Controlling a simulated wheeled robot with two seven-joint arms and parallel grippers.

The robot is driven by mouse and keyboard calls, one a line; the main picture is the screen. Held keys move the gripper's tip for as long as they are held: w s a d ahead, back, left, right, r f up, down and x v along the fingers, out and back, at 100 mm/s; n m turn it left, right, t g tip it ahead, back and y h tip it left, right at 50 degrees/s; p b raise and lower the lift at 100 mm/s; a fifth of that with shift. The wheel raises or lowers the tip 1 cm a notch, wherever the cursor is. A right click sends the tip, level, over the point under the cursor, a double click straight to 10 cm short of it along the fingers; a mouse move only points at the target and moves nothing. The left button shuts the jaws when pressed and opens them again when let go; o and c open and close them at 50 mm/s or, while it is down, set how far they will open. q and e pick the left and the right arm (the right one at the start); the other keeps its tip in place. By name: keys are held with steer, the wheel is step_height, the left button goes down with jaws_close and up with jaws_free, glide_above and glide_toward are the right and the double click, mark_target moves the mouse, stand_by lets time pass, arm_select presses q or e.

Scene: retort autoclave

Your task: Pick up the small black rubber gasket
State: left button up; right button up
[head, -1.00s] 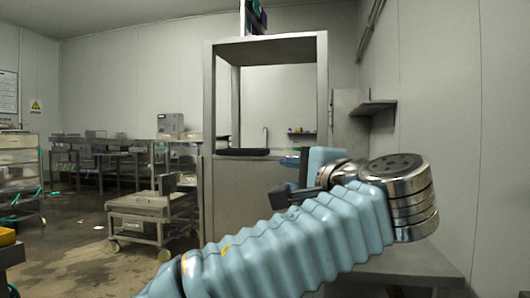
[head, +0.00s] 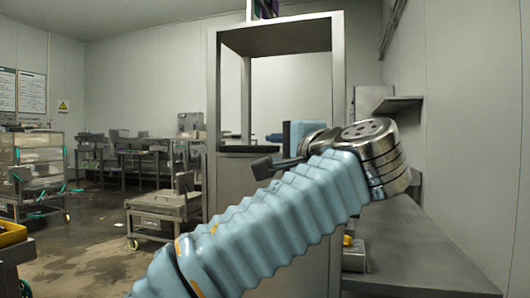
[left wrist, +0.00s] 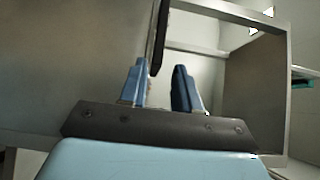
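A dark, thin black piece that looks like the gasket (head: 250,149) lies on the sill of the tall steel frame (head: 226,95) in the head view. In the left wrist view a black strip (left wrist: 158,38), apparently the same piece, runs along the edge of the opening, just beyond the tip of the left-hand finger. My right gripper is in neither view.
A steel bench (head: 405,250) stands at the right along the wall, with a small metal object (head: 354,256) at its left end. A low wheeled cart (head: 160,212) and a rack (head: 38,170) stand at the left. Open wet floor lies between them.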

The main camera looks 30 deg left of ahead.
mark_target(263, 148)
arm_select(q)
steer(key=shift+x, duration=2.15)
steer(key=shift+c, duration=0.4)
jaws_close()
steer(key=shift+r+p, duration=0.15)
steer(key=shift+p, duration=0.2)
step_height(263, 148, up, 2)
steer(key=shift+r+p, duration=0.15)
steer(key=shift+p, duration=0.3)
steer(key=s+d+r, duration=0.5)
steer(key=s+d, duration=0.2)
steer(key=d, duration=0.5)
steer(key=shift+s, duration=0.2)
